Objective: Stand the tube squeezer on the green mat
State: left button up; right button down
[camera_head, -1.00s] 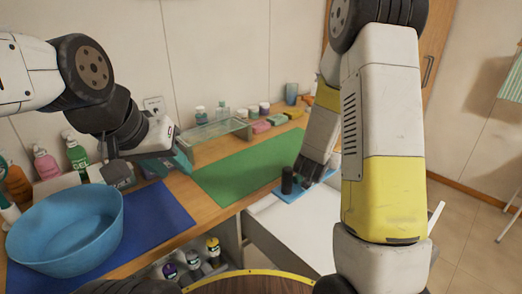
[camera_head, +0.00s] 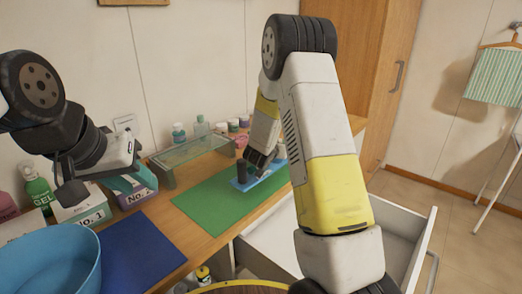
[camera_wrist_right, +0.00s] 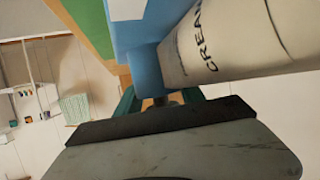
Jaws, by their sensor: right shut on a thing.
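The tube squeezer (camera_head: 240,185) is a blue piece that shows in the head view over the right part of the green mat (camera_head: 205,208). A dark upright cylinder (camera_head: 242,173) shows at it. I cannot tell whether it touches the mat. My right gripper (camera_head: 258,168) is shut on the tube squeezer. In the right wrist view the blue part (camera_wrist_right: 146,68) is beside a pale tube (camera_wrist_right: 240,40) lettered "CREAM". My left gripper (camera_head: 72,192) hangs above the left of the counter, apart from the squeezer; its jaw opening is unclear.
A glass shelf (camera_head: 195,150) stands behind the mat, with bottles and jars behind it. A blue mat (camera_head: 140,255), blue basin (camera_head: 45,265), green bottle (camera_head: 38,190) and boxes are at left. An open white drawer (camera_head: 270,245) is in front. The mat's left part is clear.

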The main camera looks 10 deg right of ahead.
jog(key=w, duration=0.1)
jog(key=w+a, duration=0.1)
jog(key=w, duration=0.3)
jog(key=shift+a+f, duration=0.25)
jog(key=shift+s+f, duration=0.1)
jog(key=shift+f, duration=1.6)
jog(key=c, duration=0.7)
grip_release()
jog(key=shift+f, duration=0.1)
